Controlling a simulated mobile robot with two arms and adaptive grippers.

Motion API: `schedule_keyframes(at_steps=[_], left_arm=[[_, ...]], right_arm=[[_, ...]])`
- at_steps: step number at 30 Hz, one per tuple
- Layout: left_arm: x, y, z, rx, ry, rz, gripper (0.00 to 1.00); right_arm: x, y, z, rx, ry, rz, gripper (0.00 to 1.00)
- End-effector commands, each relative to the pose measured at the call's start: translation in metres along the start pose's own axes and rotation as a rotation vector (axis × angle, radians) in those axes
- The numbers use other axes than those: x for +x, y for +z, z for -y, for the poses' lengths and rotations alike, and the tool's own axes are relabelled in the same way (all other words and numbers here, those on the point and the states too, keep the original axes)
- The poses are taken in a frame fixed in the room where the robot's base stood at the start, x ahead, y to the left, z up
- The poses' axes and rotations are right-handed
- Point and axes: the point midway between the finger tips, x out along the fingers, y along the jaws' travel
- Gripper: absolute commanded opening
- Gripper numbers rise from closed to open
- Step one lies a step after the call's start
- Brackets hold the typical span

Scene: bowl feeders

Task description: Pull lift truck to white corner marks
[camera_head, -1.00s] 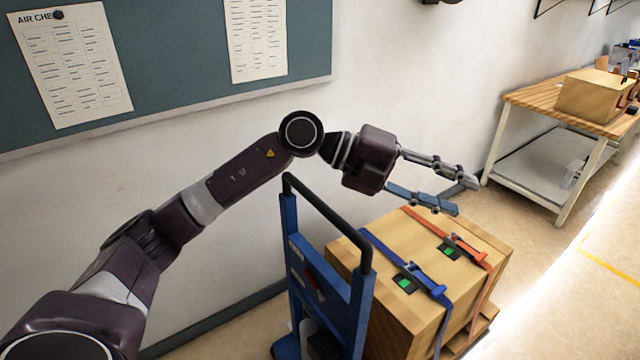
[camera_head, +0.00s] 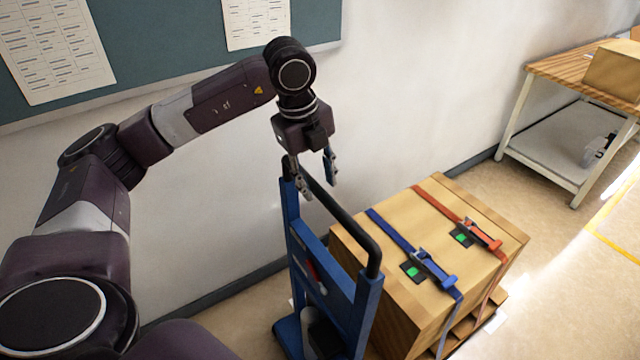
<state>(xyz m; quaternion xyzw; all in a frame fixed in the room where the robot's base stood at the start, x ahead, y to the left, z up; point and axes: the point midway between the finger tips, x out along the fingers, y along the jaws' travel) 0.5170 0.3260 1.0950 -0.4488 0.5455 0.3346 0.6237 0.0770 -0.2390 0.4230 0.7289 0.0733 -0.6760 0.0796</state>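The lift truck (camera_head: 364,305) has a blue frame and a black handle bar (camera_head: 345,222). It carries a large cardboard box (camera_head: 400,250) with a blue strap (camera_head: 407,247) and an orange strap (camera_head: 450,213). My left gripper (camera_head: 318,178) points down over the upper end of the handle bar. Its fingers are apart, one on each side of the bar in the picture; I cannot tell whether they touch it. A small white patch (camera_head: 496,320) shows on the floor beside the box; I cannot tell if it is a corner mark. My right gripper is out of view.
The wall and a dark notice board (camera_head: 165,35) with paper sheets stand behind the truck. A wooden-topped table (camera_head: 568,72) with a lower shelf and a box stands at the right. A yellow floor line (camera_head: 612,252) runs at the right edge. Floor between is clear.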

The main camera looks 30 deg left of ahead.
Motion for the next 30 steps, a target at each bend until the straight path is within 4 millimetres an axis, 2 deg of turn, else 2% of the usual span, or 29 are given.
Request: schedule_keyframes(at_steps=[6,15,24,30], left_arm=[[0.021,0.000,0.000,0.001,0.000,-0.001,0.35],[0.025,-0.001,0.000,0.002,-0.001,-0.002,0.35],[0.024,-0.001,0.000,0.002,-0.001,-0.002,0.02],[0.024,-0.001,0.000,0.002,-0.001,-0.002,0.00]], right_arm=[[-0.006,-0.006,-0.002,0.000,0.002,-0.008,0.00],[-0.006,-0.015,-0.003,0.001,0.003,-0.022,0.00],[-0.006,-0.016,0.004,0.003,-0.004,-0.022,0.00],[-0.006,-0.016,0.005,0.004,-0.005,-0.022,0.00]])
